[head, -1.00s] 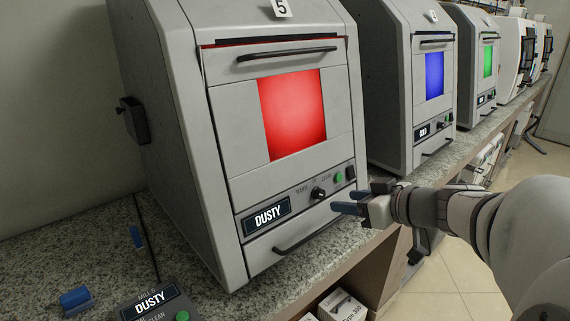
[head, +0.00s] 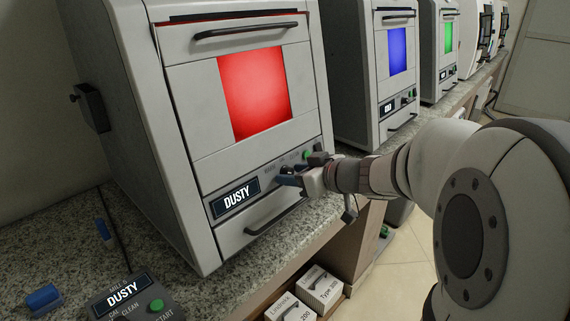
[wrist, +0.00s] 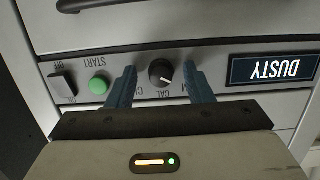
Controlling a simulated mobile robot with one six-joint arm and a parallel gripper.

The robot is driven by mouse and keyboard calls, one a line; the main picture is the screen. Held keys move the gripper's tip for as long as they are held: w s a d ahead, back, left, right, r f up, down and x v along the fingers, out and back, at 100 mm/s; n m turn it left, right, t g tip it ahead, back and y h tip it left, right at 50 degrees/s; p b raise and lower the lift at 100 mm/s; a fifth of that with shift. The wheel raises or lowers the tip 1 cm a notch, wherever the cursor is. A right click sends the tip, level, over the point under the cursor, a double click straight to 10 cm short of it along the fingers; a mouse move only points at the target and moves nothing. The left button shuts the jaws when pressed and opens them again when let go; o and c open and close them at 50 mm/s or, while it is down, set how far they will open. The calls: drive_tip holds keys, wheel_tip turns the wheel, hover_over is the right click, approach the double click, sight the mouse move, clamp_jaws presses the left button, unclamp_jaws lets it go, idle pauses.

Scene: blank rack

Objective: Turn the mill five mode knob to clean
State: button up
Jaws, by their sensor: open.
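The mill with the red window (head: 255,92) stands at the left; its label plate (head: 234,198) reads DUSTY, and the plate also shows upside down in the wrist view (wrist: 275,69). Its black round mode knob (wrist: 161,72) sits on the panel between that plate and a green START button (wrist: 99,84). The knob's white mark points to the lower right in the wrist view, toward CAL. My gripper (wrist: 157,80) is open, with one blue finger on each side of the knob; I cannot tell whether they touch it.
A black rocker switch (wrist: 63,82) lies beyond the START button. The mill's lower handle (head: 272,217) juts out below the panel. A separate control box (head: 130,297), also labelled DUSTY, and a blue object (head: 44,298) lie on the speckled counter (head: 60,245). More mills stand farther right.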

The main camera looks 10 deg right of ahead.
drive_tip(key=c, duration=0.9)
drive_tip(key=shift+d, duration=0.2)
drive_tip(key=shift+c, duration=0.4)
drive_tip(key=shift+a, duration=0.1)
